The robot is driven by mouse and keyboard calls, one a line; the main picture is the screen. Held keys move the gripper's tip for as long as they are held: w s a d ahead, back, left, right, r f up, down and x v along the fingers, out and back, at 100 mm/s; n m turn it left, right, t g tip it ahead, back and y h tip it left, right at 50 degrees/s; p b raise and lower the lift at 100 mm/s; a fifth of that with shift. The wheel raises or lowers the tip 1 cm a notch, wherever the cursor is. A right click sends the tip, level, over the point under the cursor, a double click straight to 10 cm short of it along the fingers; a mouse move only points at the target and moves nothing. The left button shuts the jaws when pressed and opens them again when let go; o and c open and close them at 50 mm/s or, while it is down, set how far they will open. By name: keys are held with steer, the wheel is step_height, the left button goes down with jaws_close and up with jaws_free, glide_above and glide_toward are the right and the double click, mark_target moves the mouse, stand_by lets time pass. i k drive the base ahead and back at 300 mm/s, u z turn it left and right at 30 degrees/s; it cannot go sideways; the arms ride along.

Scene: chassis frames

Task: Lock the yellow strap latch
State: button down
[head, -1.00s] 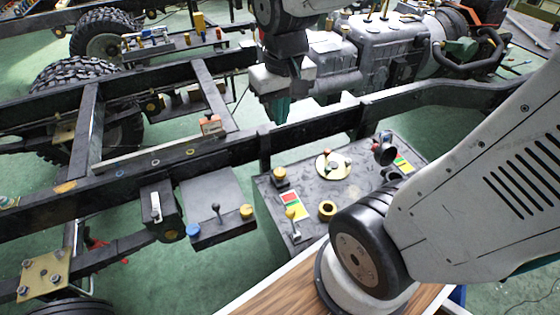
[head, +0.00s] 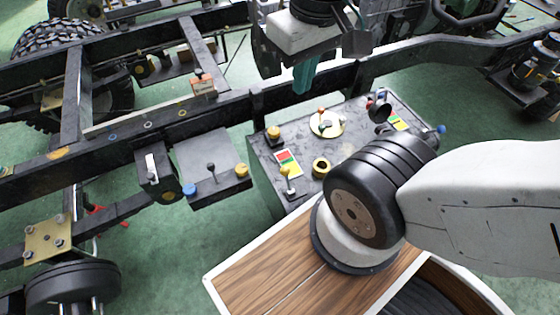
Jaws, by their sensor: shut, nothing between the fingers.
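My gripper (head: 304,76) has teal fingers and points down beside the dark chassis rail (head: 345,75), at the top middle of the head view. It is shut and holds nothing that I can see. I cannot clearly pick out a yellow strap latch. Small yellow parts are in view: a yellow knob (head: 242,170) on the small dark panel, a yellow-topped knob (head: 274,132), a yellow-tipped lever (head: 285,171) and a yellow ring (head: 321,168) on the dark tank. My gripper is apart from all of these.
An orange box (head: 203,84) sits on the frame.

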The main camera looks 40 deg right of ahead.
mark_target(285, 170)
steer(key=k, duration=1)
steer(key=u, duration=0.65)
steer(key=i, duration=0.65)
steer(key=z, duration=1.05)
